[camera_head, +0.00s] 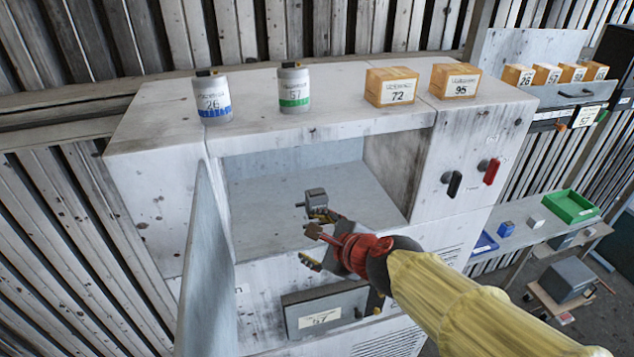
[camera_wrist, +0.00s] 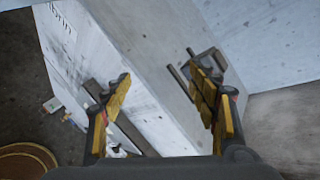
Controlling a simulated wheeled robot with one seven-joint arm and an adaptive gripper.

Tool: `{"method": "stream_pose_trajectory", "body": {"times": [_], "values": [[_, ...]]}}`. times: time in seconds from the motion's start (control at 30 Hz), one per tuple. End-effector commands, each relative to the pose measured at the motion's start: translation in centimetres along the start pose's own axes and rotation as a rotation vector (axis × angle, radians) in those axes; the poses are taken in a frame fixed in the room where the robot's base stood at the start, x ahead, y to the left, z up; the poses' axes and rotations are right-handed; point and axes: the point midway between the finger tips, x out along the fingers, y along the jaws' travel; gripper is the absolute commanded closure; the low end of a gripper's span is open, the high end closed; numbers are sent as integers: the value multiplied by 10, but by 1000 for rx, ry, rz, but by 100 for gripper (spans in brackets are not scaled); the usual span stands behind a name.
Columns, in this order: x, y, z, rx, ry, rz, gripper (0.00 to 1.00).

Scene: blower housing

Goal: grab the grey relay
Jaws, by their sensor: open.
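The grey relay (camera_head: 315,198) is a small grey block with pins or a stub at its left side. My gripper (camera_head: 318,239) is open and empty in front of the compartment, with one finger close to the relay and the other lower, outside the front edge. In the wrist view the relay (camera_wrist: 214,59) shows beyond the right finger, which partly hides it. It is not between the fingertips (camera_wrist: 160,77). Whether the right finger touches it I cannot tell.
An open door (camera_head: 205,275) stands left of the compartment. A drawer labelled 57 (camera_head: 325,311) is below. Two canisters (camera_head: 213,97) and two orange boxes (camera_head: 391,86) stand on top. Black and red handles (camera_head: 491,171) are at right, with a side shelf holding a green tray (camera_head: 571,206).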

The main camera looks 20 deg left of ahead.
Motion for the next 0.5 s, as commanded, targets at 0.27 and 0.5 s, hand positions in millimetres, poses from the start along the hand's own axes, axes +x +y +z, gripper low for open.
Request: {"method": "stream_pose_trajectory", "body": {"times": [0.27,0.5], "values": [[17,-58,5,756,-8,-192,41],[22,-71,-2,951,-18,-246,41]]}}
